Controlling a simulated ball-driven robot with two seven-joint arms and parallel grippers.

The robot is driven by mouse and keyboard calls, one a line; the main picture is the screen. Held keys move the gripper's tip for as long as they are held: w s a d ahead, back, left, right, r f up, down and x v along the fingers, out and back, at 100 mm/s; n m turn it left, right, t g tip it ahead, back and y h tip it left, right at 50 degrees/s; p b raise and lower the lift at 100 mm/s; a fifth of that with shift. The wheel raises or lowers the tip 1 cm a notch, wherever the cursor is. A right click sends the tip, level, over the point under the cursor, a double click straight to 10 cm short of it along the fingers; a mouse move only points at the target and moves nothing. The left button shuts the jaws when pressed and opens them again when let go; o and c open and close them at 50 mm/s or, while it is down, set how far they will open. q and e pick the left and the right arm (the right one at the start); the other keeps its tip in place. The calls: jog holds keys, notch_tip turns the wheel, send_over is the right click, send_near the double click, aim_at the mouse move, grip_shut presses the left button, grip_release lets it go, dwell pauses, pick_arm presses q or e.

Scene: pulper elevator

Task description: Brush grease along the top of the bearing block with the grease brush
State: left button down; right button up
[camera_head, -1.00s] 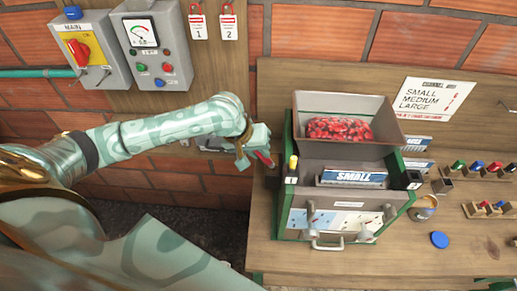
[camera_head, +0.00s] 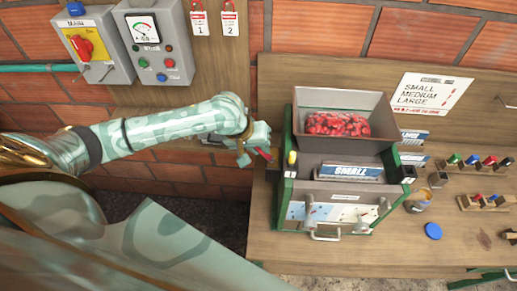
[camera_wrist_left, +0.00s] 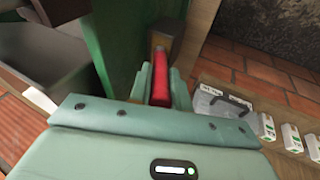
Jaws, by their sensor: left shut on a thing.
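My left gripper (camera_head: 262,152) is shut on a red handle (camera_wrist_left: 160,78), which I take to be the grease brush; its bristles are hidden. The handle (camera_head: 265,154) also shows at the fingertips in the head view, at the left side of the green and grey machine (camera_head: 345,192). A brown, dark-edged block (camera_wrist_left: 163,40) shows just past the handle in the wrist view, beside the green wall. It may be the bearing block, but I cannot tell, nor whether the brush touches it. My right gripper is not in view.
The machine's hopper (camera_head: 345,101) holds red berries. The bench front right is mostly clear. A switch box (camera_head: 83,45) hangs at the upper left.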

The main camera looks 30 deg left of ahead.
pick_arm(q)
jog(key=shift+w+a, duration=0.1)
jog(key=shift+w, duration=0.15)
jog(key=shift+w+a+p, duration=0.2)
jog(key=shift+w+a, duration=0.05)
jog(key=shift+w, duration=0.25)
jog(key=shift+w+a+p, duration=0.2)
jog(key=shift+w+a, duration=0.05)
jog(key=shift+w, duration=0.2)
jog(key=shift+w+a, duration=0.4)
jog(key=shift+w, duration=0.45)
jog(key=shift+p, duration=0.3)
